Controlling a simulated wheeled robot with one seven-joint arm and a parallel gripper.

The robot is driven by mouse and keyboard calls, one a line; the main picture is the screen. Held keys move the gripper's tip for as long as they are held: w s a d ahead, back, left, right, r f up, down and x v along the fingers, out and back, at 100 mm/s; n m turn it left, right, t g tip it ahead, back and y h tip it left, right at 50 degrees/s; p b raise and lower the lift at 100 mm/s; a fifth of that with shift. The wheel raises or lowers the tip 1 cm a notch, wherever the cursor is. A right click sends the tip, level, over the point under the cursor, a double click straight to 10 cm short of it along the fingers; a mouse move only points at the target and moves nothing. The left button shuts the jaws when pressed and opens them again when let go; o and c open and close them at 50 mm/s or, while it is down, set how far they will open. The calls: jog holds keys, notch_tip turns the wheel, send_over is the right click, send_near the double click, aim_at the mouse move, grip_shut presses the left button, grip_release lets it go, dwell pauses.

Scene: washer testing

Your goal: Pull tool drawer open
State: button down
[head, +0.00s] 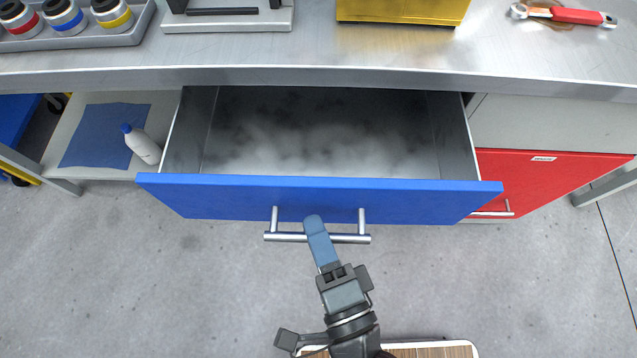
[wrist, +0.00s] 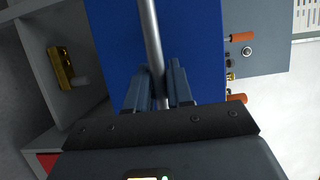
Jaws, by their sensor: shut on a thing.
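The tool drawer has a blue front (head: 400,199) and grey metal walls, and it stands pulled out from under the workbench. Its inside looks empty, with a pale, mottled floor. A silver bar handle (head: 285,237) runs across the blue front. My gripper (head: 315,226) is shut on the handle near its middle. In the wrist view the bar (wrist: 153,40) runs down between the two fingers of my gripper (wrist: 163,75), in front of the blue face. The fingers hide part of the bar.
A red drawer (head: 560,180) is to the right. A white bottle (head: 143,148) and a blue cloth (head: 95,135) lie on the shelf at left. The metal workbench (head: 300,60) above bears a yellow box (head: 400,10) and a red-handled wrench (head: 575,16). The floor in front is clear.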

jog(key=s+b, duration=0.1)
jog(key=s, duration=0.8)
jog(key=shift+s+a, duration=0.15)
jog(key=shift+s, duration=0.1)
jog(key=shift+f, duration=0.1)
jog(key=c, duration=1.1)
grip_release()
jog(key=v, duration=0.7)
jog(key=shift+s, duration=0.4)
